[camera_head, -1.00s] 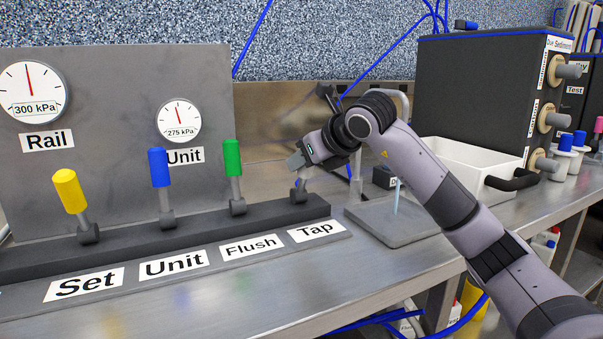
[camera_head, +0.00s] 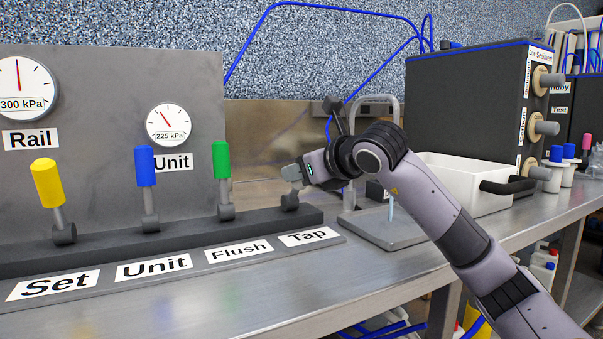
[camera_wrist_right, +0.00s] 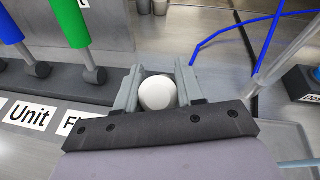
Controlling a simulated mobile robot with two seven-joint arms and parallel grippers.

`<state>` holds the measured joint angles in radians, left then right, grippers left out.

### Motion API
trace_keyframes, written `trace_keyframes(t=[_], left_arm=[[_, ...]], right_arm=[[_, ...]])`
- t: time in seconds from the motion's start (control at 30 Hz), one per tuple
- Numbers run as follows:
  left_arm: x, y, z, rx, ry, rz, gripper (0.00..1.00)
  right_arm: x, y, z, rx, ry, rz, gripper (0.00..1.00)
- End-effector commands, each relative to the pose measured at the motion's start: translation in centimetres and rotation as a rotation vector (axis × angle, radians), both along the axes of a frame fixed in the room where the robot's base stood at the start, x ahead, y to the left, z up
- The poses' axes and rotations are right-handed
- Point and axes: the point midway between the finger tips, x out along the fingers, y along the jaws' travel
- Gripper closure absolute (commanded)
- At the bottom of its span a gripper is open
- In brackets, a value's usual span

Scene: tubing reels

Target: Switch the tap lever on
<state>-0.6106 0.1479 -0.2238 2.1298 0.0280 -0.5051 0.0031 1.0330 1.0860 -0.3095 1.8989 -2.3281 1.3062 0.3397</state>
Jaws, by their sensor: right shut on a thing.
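The tap lever is the rightmost lever on the dark rail, behind the Tap label (camera_head: 309,237). Its grey stem and pivot (camera_head: 290,201) show below my right gripper (camera_head: 291,173), which hides its knob in the head view. In the right wrist view its round white knob (camera_wrist_right: 157,92) sits between the two fingers of my right gripper (camera_wrist_right: 158,80). The gripper is shut on this knob. My left gripper is not in view.
Yellow (camera_head: 47,182), blue (camera_head: 146,166) and green (camera_head: 222,160) levers stand along the rail to the left. The Unit gauge (camera_head: 168,124) reads 225 kPa. A white basin (camera_head: 460,172) and dark cabinet (camera_head: 465,100) stand to the right.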

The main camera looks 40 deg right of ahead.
Motion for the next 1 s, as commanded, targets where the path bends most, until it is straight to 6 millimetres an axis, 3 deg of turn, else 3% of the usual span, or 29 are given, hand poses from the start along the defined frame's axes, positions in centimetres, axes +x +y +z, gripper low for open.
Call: trace_keyframes(t=[0.2,0.23,0.3,0.67,1.0], left_arm=[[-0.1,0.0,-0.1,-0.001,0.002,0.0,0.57],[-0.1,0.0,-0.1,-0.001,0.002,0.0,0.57],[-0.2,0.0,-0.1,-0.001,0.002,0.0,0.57],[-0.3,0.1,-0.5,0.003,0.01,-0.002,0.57],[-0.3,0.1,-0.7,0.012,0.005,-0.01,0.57]], right_arm=[[0.0,0.1,0.0,-0.003,-0.002,0.002,1.0],[0.0,0.1,0.0,-0.003,-0.002,0.002,0.56],[0.0,0.1,0.0,-0.003,-0.002,0.002,0.42],[-0.5,0.1,0.1,-0.002,-0.001,0.001,0.42],[-5.4,0.6,1.7,-0.004,-0.001,0.0,0.42]])
